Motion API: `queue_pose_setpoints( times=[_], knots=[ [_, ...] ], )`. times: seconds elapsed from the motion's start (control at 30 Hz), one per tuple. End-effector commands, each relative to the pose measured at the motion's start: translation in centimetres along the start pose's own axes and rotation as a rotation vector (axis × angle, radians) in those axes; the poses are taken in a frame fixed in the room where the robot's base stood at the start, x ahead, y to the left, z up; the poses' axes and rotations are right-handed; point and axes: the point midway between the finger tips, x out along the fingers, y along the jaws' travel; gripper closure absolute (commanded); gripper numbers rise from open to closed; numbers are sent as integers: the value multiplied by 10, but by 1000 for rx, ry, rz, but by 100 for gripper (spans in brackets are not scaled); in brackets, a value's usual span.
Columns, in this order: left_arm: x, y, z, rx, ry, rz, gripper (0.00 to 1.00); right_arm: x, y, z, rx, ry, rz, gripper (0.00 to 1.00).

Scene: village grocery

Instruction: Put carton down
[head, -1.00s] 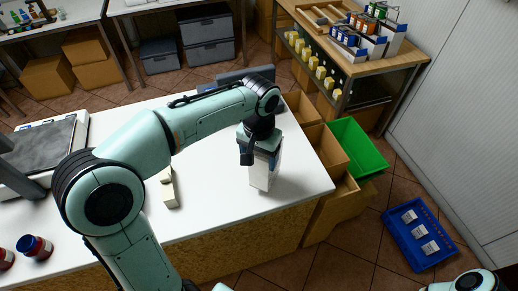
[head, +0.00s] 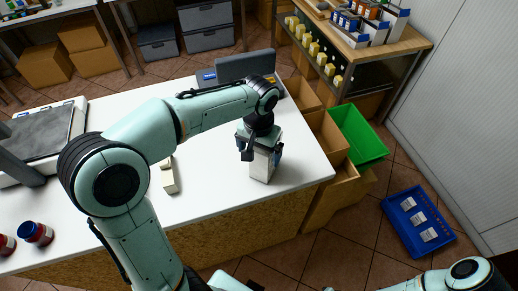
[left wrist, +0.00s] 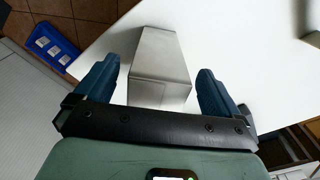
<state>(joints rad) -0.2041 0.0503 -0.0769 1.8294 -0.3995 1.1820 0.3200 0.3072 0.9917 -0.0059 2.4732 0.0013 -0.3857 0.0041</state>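The carton (head: 262,166), a pale box, stands upright on the white counter (head: 215,205) near its right end. In the left wrist view the carton (left wrist: 158,65) shows as a plain grey-white box between the fingers. My left gripper (head: 262,152) is above and around the carton's upper part. In the left wrist view its two blue fingers (left wrist: 158,88) are spread, with a narrow gap on each side of the carton. My right arm shows at the bottom right of the head view, but its gripper is out of view.
A small pale block (head: 169,178) lies left of the carton. Red jars (head: 36,233) stand at the counter's left front. A grey panel (head: 245,66) stands behind. A green crate (head: 357,135) and a blue crate (head: 417,220) lie beyond the right edge. The counter's front is clear.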

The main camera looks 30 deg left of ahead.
Motion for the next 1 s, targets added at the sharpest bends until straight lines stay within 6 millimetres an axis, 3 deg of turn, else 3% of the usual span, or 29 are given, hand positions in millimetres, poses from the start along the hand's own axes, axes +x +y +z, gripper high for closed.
queue_pose_setpoints(
  times=[0.23, 0.7, 1.0],
  knots=[
    [-10, 0, -1, 0, 3, 1, 3, -3, -2, -2, -1, 3, -1, 100],
    [-103, 0, -2, 1, 5, 1, 3, -23, -14, -16, -8, 22, -8, 100],
    [-123, 0, 0, 1, 1, 0, 3, -27, -16, -19, -9, 26, -9, 100]
  ],
)
